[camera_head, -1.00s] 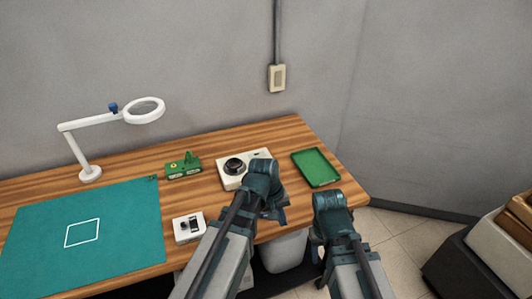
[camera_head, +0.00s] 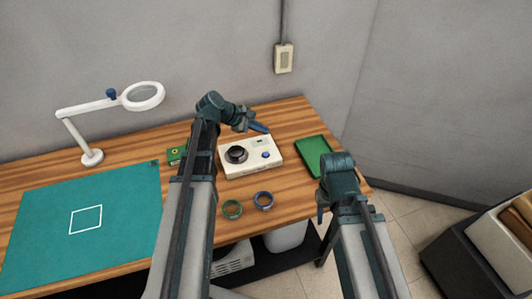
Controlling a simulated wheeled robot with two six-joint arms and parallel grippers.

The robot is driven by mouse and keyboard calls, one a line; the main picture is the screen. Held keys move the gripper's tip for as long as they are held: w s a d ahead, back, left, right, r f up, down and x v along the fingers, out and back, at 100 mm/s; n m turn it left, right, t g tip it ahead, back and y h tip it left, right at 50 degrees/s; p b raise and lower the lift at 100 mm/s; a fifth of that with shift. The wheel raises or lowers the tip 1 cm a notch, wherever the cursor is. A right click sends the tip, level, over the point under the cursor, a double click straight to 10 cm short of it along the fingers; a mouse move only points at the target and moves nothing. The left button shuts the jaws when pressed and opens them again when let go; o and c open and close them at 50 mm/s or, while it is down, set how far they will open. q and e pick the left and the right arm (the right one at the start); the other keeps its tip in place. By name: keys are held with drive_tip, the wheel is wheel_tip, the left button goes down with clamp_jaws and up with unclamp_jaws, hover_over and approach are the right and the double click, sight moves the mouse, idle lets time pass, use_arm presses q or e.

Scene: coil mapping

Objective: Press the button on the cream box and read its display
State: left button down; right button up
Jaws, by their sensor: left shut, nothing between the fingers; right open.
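The cream box (camera_head: 228,171) sits on the wooden table right of the middle. It has a black round dial (camera_head: 236,155) on its left, a blue button (camera_head: 265,155) on its right and a small dark display (camera_head: 258,142) near the back. The display is too small to read. My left gripper (camera_head: 262,128) is shut and empty, above the box's back edge and apart from the button. My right gripper (camera_head: 321,213) is open and empty by the table's front right edge, fingers pointing down.
A green device (camera_head: 176,155) is partly hidden by my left arm. A teal mat (camera_head: 40,240) and magnifier lamp (camera_head: 92,157) are left.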

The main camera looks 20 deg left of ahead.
sight(266, 155)
use_arm(q)
drive_tip(key=shift+f, duration=0.15)
wheel_tip(266, 155, down, 8)
drive_tip(key=b, duration=0.9)
drive_tip(key=shift+f, duration=0.25)
drive_tip(key=shift+f, duration=0.1)
idle(1.3)
drive_tip(key=shift+f+b, duration=0.3)
drive_tip(key=shift+b, duration=0.05)
drive_tip(key=shift+f+b, duration=0.4)
drive_tip(key=shift+f, duration=0.05)
idle(0.5)
drive_tip(key=shift+r, duration=0.15)
drive_tip(key=shift+r+p, duration=0.7)
drive_tip(key=shift+p, duration=0.15)
